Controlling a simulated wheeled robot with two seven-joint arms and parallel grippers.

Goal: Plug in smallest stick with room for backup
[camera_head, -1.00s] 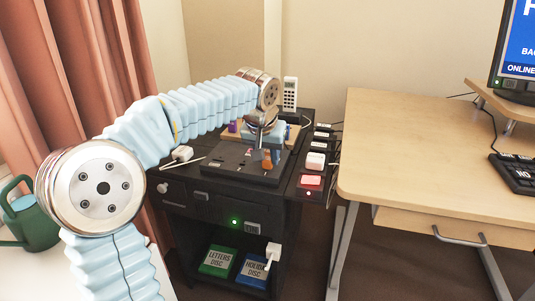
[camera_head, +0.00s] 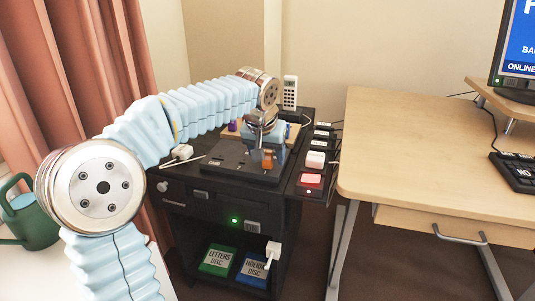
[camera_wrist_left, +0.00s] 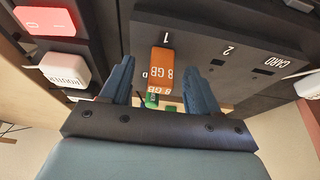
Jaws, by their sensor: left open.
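An orange stick (camera_wrist_left: 161,66) marked 8 GB stands at the slot labelled 1 on the dark panel (camera_wrist_left: 220,28); it also shows in the head view (camera_head: 268,160). I cannot tell how deep it sits. My left gripper (camera_wrist_left: 158,72) is open, with one blue finger on each side of the stick and a gap to each. Small green parts (camera_wrist_left: 152,101) show below the stick, partly hidden. The slot labelled 2 (camera_wrist_left: 217,62) and the CARD slot (camera_wrist_left: 262,72) look empty. My right gripper is out of view.
A red switch (camera_head: 311,179) and a white router box (camera_head: 316,160) sit on the strip right of the panel. A white adapter (camera_head: 182,152) lies left. A purple item (camera_head: 233,126) is behind. The desk (camera_head: 430,150) is mostly clear.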

